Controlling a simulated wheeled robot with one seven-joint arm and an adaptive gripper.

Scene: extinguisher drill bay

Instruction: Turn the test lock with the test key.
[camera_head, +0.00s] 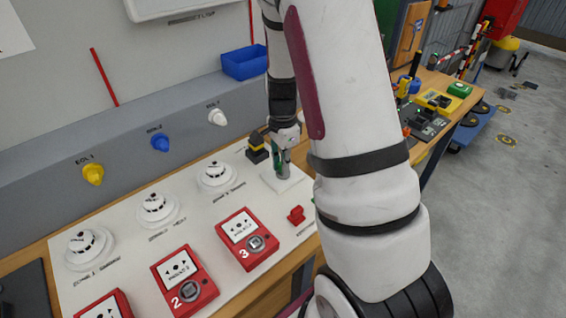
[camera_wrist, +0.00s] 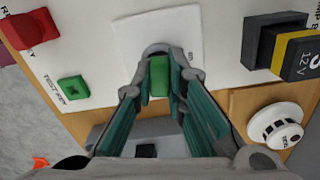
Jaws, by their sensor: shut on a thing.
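My gripper (camera_wrist: 160,78) is shut on the green head of the test key (camera_wrist: 159,76), which sits between the fingertips. In the head view my gripper (camera_head: 281,160) points down over a white square plate (camera_head: 290,185) on the panel. In the wrist view a round grey rim, apparently the test lock (camera_wrist: 154,48), shows just beyond the key on the white plate (camera_wrist: 182,22). The key's shaft is hidden, so I cannot tell how deep it sits in the lock. A green holder with a dark hole (camera_wrist: 73,88), beside the "TEST KEY" lettering, is empty.
A red block (camera_wrist: 32,28) stands near the green holder. Red call points (camera_head: 247,238) line the panel's front. A blue bin (camera_head: 244,63) is behind.

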